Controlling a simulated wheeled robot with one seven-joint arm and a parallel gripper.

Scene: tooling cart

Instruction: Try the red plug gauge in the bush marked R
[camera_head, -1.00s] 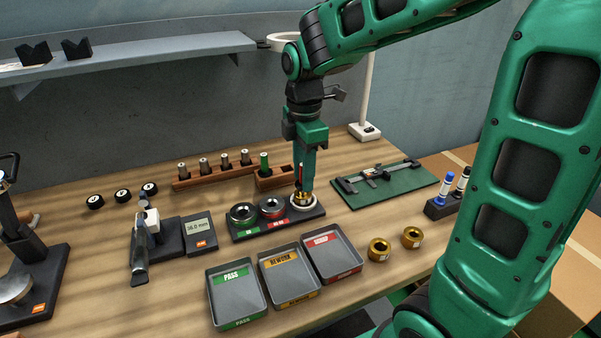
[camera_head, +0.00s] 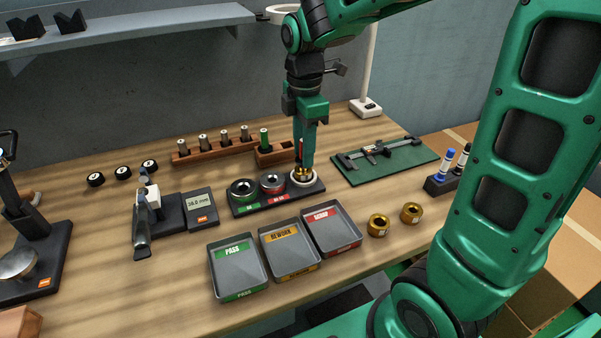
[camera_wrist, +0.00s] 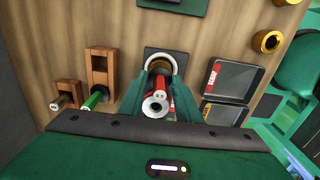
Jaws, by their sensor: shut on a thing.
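The red plug gauge (camera_wrist: 161,86) is between the fingers of my gripper (camera_wrist: 161,78), which is shut on it; its pale round end faces the wrist camera. Only a sliver of its red body shows in the head view. My gripper (camera_head: 306,165) points straight down over a brass bush (camera_head: 303,174), which sits in a pale ring seat (camera_head: 298,182) at the right end of a dark stand. The gauge's lower end is hidden at the bush, so I cannot tell how deep it is. No letter on this bush is readable.
Green and red ring gauges (camera_head: 243,189) share the stand. Trays marked PASS (camera_head: 238,265), REWORK and SCRAP stand in front. Two brass bushes (camera_head: 378,225) lie to the right. Behind are a wooden rack (camera_head: 215,151) and a block holding a green plug gauge (camera_head: 264,138).

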